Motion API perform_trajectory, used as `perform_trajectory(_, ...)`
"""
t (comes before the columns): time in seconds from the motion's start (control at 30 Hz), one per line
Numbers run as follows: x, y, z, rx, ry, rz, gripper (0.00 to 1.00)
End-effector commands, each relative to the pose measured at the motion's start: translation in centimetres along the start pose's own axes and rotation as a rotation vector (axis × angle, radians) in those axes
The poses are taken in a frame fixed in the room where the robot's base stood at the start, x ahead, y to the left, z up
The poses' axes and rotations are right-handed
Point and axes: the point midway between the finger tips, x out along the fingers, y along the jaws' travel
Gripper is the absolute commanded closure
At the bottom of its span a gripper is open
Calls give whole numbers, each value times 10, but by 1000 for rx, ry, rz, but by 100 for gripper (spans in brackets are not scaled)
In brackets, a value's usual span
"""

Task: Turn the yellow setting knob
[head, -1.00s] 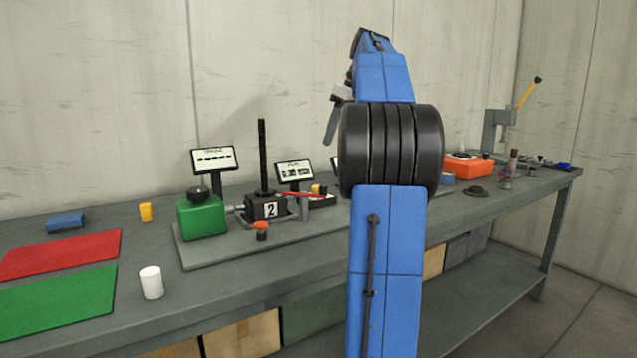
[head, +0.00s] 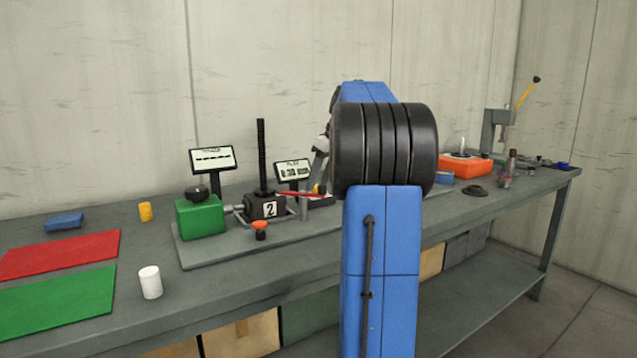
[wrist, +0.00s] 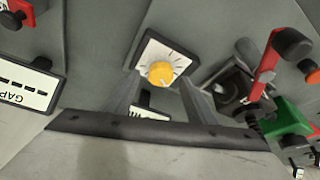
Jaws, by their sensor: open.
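The yellow setting knob (wrist: 161,74) sits on a dark panel with a white marked dial, near the middle of the wrist view. A small part of it shows in the head view (head: 320,189) beside the right display. My gripper (wrist: 159,83) is open and empty. Its two grey fingers reach toward the panel, one on each side of the knob in the picture. I cannot tell whether they touch it. In the head view my arm hides much of the gripper and the panel.
The jack marked 2 (head: 268,210), with an upright black screw and a red lever (head: 298,194), stands left of the knob. A green block (head: 201,217), an orange button (head: 260,227) and two displays are near. A white cylinder (head: 150,282) stands in front.

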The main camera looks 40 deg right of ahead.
Motion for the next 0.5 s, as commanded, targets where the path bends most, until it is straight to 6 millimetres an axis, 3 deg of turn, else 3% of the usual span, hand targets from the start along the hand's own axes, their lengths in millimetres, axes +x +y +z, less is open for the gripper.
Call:
perform_trajectory(0.43,11,0,0,0,0,0,49)
perform_trajectory(0.47,11,0,0,0,0,0,52)
perform_trajectory(0.5,11,0,0,0,0,0,61)
